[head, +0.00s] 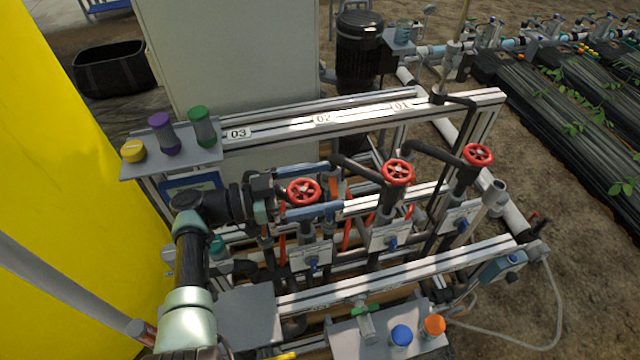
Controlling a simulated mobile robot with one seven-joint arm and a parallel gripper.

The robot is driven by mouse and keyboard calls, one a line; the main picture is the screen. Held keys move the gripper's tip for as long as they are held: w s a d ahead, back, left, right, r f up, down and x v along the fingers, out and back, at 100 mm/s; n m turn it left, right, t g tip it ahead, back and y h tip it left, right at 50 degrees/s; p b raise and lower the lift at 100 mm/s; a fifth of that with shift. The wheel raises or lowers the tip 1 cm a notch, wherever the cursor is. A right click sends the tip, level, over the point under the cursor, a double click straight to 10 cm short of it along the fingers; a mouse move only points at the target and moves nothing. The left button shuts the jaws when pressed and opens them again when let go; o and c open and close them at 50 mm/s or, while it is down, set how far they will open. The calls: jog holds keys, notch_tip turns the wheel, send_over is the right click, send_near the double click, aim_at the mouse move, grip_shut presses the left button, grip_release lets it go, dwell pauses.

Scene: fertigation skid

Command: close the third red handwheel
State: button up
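Three red handwheels stand in a row on the skid. The left one (303,191) is nearest the 03 label (238,133), the middle one (398,172) is below the 02 label (323,118), and the right one (478,155) is beyond the 01 label (401,105). My gripper (333,188) reaches in from the left at the left handwheel. Its two blue-grey fingers lie on either side of this wheel, one behind and one in front. They look open, with a small gap to the rim; contact is hard to tell.
Aluminium rails (400,275) frame the pipes in front and behind. A grey shelf (170,160) holds yellow, purple and green capped items. A blue cap (401,336) and an orange cap (434,326) sit at the front. A pale cabinet (235,60) stands behind.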

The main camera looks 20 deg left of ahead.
jog(key=b+v, duration=0.4)
jog(key=v, duration=0.9)
